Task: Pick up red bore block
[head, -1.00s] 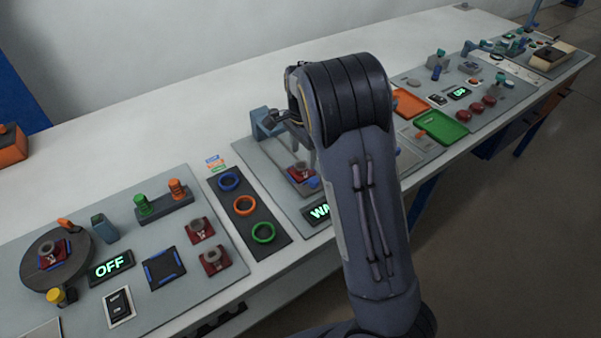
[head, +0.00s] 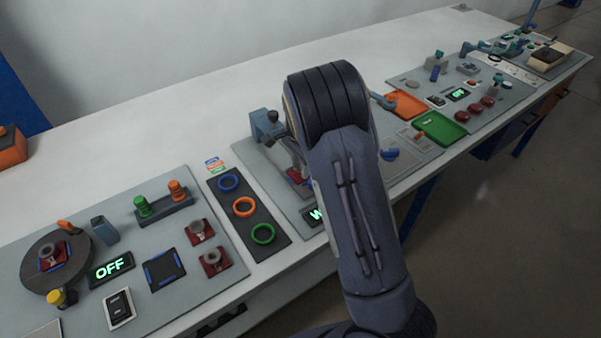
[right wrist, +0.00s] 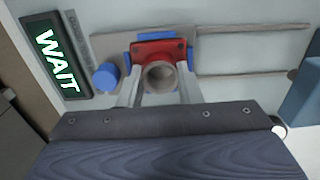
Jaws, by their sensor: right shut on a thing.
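A red bore block (right wrist: 158,52) with a grey hollow cylinder sits between blue locating pieces at the WAIT station in the right wrist view. In the head view it is partly hidden behind my right arm (head: 298,178). My right gripper (right wrist: 160,84) is shut on the block, with one finger on each side of its cylinder. Other red bore blocks stand on the left panel (head: 199,231) (head: 213,262) and on the dark round turntable (head: 53,255). My left gripper is not in view.
Blue, orange and green rings (head: 243,207) lie on a dark strip left of the station. A blue-grey fixture (head: 266,124) stands behind it. An orange tray (head: 408,103) and a green tray (head: 441,128) lie to the right. The table's back is clear.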

